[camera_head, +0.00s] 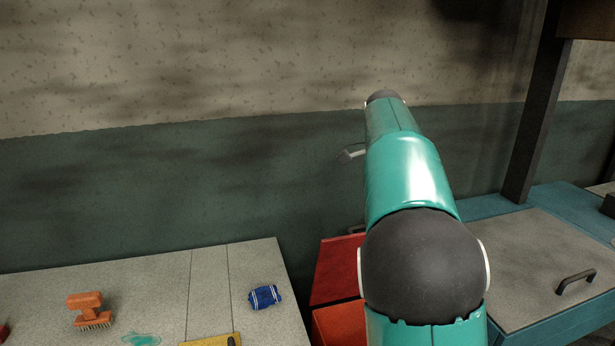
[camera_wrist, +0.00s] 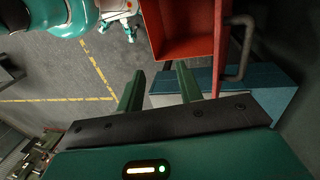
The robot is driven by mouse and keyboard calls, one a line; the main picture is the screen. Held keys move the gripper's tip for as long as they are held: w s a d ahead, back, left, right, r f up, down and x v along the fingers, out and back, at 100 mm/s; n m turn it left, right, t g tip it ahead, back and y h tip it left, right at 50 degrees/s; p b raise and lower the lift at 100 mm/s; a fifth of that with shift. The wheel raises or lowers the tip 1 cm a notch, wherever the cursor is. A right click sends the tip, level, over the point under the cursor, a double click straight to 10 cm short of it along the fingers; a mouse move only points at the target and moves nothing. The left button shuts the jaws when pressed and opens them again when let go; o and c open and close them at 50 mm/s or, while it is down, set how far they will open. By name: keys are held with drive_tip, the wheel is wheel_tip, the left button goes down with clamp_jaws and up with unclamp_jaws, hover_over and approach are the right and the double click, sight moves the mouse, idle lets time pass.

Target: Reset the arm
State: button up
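My gripper (camera_wrist: 159,67) shows in the wrist view with its two green fingers set apart. It is open, and nothing shows between the fingers. In the head view my teal arm stretches up and away from me, and its far end is in front of the wall. The fingers cannot be made out in the head view. The wrist view looks past the fingers towards the floor (camera_wrist: 50,80) and a red open bin (camera_wrist: 188,47).
A teal bench (camera_head: 570,205) with a handle (camera_head: 575,280) and a dark post (camera_head: 540,110) are at right.

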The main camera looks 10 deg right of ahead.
drive_tip(key=s+a+f+n+t, duration=0.4)
drive_tip(key=s+a+n, duration=0.3)
drive_tip(key=s, duration=0.4)
drive_tip(key=s+a+f+n+t, duration=0.4)
drive_tip(key=s+a+n, duration=0.4)
drive_tip(key=s+n, duration=0.2)
drive_tip(key=shift+s+a+f+n, duration=0.3)
drive_tip(key=shift+s+f, duration=0.4)
drive_tip(key=shift+s, duration=0.5)
drive_tip(key=shift+a, duration=0.1)
